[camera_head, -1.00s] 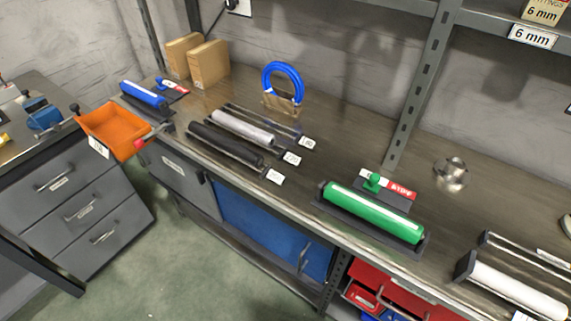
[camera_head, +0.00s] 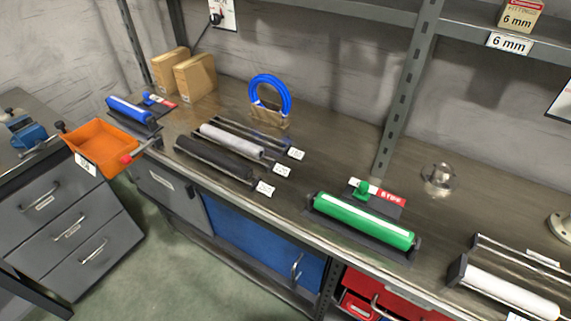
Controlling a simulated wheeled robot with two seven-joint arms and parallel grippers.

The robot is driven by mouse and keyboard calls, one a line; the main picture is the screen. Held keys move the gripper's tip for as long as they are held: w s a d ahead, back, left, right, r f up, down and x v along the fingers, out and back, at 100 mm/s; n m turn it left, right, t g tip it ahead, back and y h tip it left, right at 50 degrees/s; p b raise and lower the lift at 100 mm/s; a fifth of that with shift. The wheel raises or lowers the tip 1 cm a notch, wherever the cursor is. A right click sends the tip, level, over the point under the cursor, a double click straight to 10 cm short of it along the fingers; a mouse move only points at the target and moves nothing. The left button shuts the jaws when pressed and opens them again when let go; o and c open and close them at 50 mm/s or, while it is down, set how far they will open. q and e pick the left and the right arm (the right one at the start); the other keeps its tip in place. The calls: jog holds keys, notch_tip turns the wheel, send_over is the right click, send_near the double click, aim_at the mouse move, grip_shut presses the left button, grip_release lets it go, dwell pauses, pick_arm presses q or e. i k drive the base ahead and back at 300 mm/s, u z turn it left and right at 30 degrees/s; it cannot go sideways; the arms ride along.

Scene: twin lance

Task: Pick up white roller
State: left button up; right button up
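A white roller (camera_head: 511,293) lies in a dark rack at the bottom right of the head view, near the bench's front edge. Its right end is close to the picture's edge. A second pale, greyish-white roller (camera_head: 231,141) lies in a rack left of centre, behind a black roller (camera_head: 214,157). Neither of my grippers shows in the view.
A green roller (camera_head: 362,221) lies in a holder on the workbench (camera_head: 330,155). A blue roller (camera_head: 130,109) and an orange tray (camera_head: 103,143) are at the left. A blue ring (camera_head: 270,95) stands at the back. A metal upright (camera_head: 407,95) rises behind.

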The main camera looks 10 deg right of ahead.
aim_at(548, 310)
jog(key=u, duration=0.3)
jog(key=i, duration=0.3)
jog(key=z, duration=1.45)
